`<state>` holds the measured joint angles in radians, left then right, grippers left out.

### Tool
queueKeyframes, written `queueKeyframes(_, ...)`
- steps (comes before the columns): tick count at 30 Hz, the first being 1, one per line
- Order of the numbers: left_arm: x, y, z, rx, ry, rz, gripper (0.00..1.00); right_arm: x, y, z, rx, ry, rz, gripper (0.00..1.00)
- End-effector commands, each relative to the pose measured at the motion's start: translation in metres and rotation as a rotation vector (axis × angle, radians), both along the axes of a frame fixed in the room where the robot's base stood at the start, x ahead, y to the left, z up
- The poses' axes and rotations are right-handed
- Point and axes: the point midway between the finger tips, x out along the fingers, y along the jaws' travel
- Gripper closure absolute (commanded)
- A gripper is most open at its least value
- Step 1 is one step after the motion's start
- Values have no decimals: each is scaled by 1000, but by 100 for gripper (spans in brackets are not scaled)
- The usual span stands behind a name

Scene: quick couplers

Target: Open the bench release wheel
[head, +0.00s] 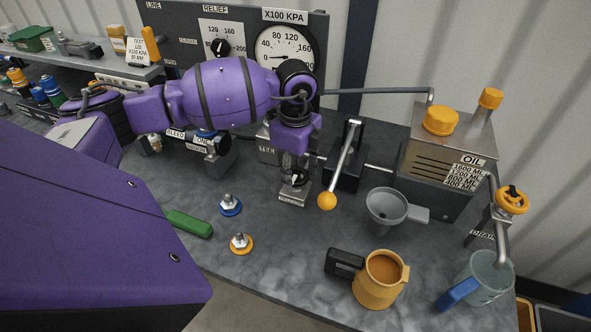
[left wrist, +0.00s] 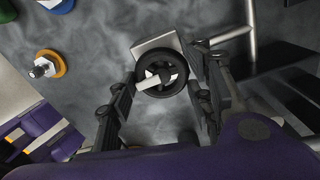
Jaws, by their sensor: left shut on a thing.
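The release wheel is a small black handwheel with a pale bar across its hub, and it shows best in the left wrist view (left wrist: 160,76). It sits on a grey block (head: 292,198) labelled RELEASE at the middle of the bench. My left gripper (head: 295,172) points down over it in the head view, largely hiding the wheel. My right gripper is in neither view.
A lever with an orange knob (head: 327,200) stands close right of the wheel. A funnel (head: 386,207), an orange jug (head: 378,285) and an oil tank (head: 447,160) are farther right. Two fittings with blue (head: 230,206) and orange (head: 240,244) rings stand left. The gauge panel (head: 240,15) is behind.

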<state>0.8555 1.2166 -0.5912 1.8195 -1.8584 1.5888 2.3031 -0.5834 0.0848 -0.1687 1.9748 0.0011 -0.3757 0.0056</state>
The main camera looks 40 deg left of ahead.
Motion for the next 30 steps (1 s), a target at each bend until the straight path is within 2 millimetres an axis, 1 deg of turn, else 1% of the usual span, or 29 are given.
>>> queueKeyframes(7,-1,1,0,2,3,3,79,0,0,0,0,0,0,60)
queueKeyframes(8,-1,1,0,2,3,3,49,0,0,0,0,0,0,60)
queueKeyframes(11,-1,1,0,1,3,2,36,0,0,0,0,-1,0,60)
queueKeyframes(19,0,0,0,-1,2,0,36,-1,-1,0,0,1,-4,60)
queueKeyframes(23,0,0,6,0,0,0,36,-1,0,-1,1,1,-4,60)
queueKeyframes(26,0,0,20,0,-1,0,36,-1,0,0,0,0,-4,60)
queueKeyframes(30,0,1,49,1,-3,-1,36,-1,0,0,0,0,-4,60)
